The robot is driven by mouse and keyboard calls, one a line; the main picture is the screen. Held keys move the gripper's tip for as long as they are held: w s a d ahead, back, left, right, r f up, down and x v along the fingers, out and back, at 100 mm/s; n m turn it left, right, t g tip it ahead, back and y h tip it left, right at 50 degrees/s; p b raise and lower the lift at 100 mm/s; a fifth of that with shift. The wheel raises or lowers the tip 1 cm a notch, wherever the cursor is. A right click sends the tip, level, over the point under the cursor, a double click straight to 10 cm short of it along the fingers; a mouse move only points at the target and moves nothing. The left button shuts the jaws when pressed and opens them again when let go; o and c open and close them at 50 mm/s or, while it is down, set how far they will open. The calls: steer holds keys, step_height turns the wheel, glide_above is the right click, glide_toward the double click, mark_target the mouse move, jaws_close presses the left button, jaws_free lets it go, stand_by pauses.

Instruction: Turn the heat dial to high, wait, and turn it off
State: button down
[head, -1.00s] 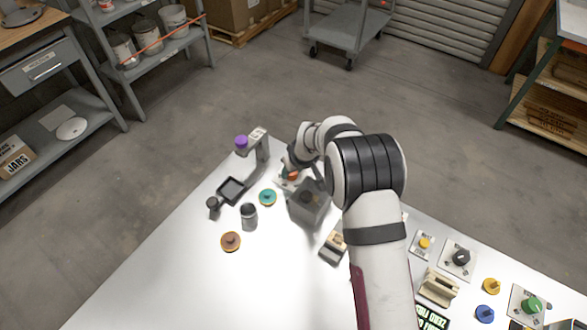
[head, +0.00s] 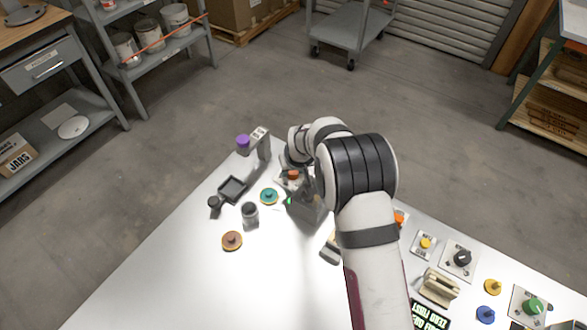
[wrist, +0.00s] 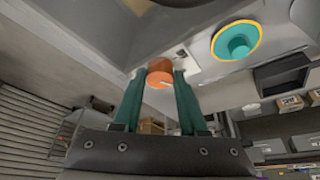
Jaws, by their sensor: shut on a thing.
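In the wrist view the orange dial (wrist: 160,76) shows a pale pointer mark and lies between the two green fingertips. My gripper (wrist: 159,80) is shut on this dial. In the head view my arm hides most of the gripper. The dial's setting marks are too small to read.
More knobs, including a green one (head: 533,306), stand at right. The table's front left is clear.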

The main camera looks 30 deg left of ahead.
steer(key=shift+c, duration=2.2)
jaws_free()
steer(key=v, duration=1.5)
steer(key=shift+r, duration=0.4)
steer(key=shift+s+d, duration=0.1)
